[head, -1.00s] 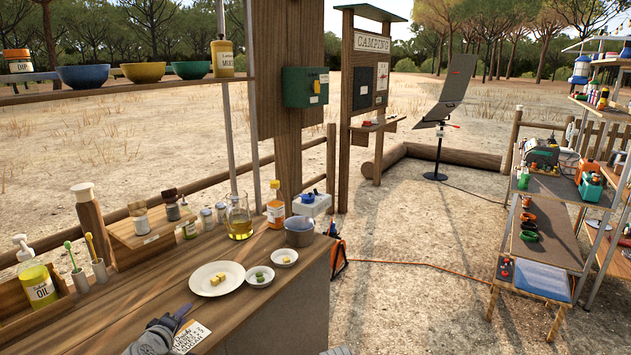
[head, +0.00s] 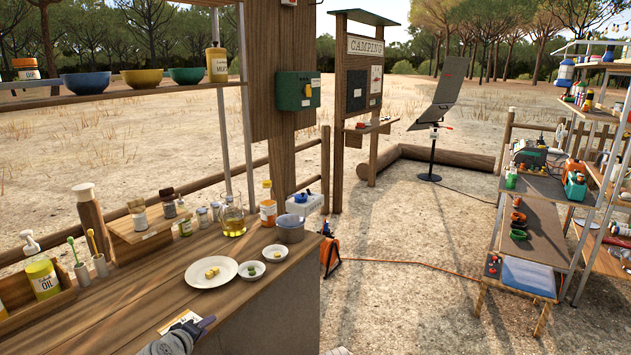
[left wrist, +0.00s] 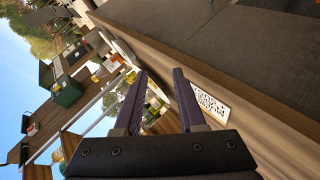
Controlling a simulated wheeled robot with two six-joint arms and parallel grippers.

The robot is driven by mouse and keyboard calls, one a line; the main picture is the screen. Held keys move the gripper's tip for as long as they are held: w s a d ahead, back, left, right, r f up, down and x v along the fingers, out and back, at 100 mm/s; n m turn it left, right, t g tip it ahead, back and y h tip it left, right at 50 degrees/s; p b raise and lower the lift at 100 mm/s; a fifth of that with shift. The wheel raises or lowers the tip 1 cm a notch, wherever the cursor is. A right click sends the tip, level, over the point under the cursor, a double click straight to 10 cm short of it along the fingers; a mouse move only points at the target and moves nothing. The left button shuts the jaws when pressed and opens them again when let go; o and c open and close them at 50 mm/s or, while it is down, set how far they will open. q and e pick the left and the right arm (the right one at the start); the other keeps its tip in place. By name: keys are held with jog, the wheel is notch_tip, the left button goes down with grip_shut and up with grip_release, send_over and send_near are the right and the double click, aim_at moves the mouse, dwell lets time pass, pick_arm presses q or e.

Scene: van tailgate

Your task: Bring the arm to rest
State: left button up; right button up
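My left gripper (head: 207,326) is at the bottom of the head view, over the near edge of the wooden counter (head: 140,290) and just right of a white printed card (head: 180,322). In the left wrist view its two dark fingers (left wrist: 159,72) stand apart with nothing held between them. The card also shows in the left wrist view (left wrist: 209,101), to the right of the fingers. My right gripper cannot be made out.
A white plate (head: 211,282) with yellow pieces, two small bowls (head: 251,277) (head: 275,260), a grey pot (head: 290,234) and an oil jug (head: 233,222) stand on the counter. Open sandy ground lies to its right, with an orange cable (head: 400,264) across it.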

pick_arm(q)
jog(key=s+d+f+m+g+h+p, duration=0.1)
jog(key=s+d+m+g+p, duration=0.3)
jog(key=d, duration=0.5)
jog(key=s+d+f+m+g+h+p, duration=0.15)
jog(key=s+d+m+g, duration=0.3)
jog(key=d, duration=0.45)
jog(key=s+d+m+g+y+p, duration=0.2)
jog(key=s+m, duration=0.1)
jog(key=s, duration=0.2)
jog(key=s+d+r+m+g+y+p, duration=0.1)
jog(key=s+m+g+y+p, duration=0.1)
jog(key=s, duration=0.4)
jog(key=shift+d+r+m+y, duration=0.3)
jog(key=shift+d+m+y, duration=0.1)
jog(key=shift+m+y, duration=0.2)
